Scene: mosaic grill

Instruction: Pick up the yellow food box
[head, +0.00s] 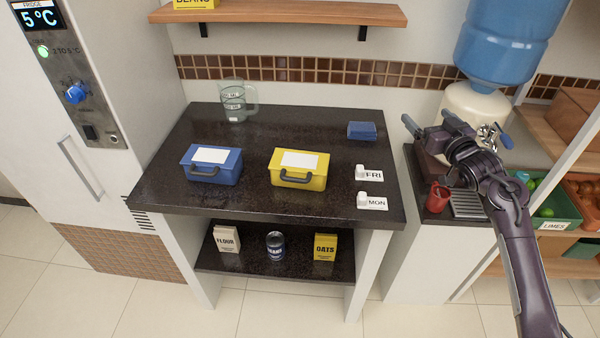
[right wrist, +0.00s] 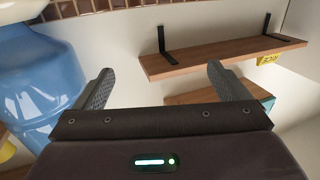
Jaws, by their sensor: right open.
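The yellow food box (head: 299,170) stands on the dark counter (head: 240,140), right of the middle. It has a white label on its lid and a dark handle on its front. A blue food box (head: 212,165) of like shape stands to its left. My right gripper (head: 408,120) is well right of the yellow box, up near the water dispenser. In the right wrist view the two fingers of my right gripper (right wrist: 158,88) are wide apart with nothing between them. My left gripper is in neither view.
A glass jug (head: 237,100) stands at the back of the counter. A small blue box (head: 362,130) and FRI (head: 374,175) and MON (head: 376,204) tags lie at the right. A water dispenser (head: 474,104) and red cup (head: 438,197) are beside my right arm. A wooden shelf (head: 290,13) hangs above.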

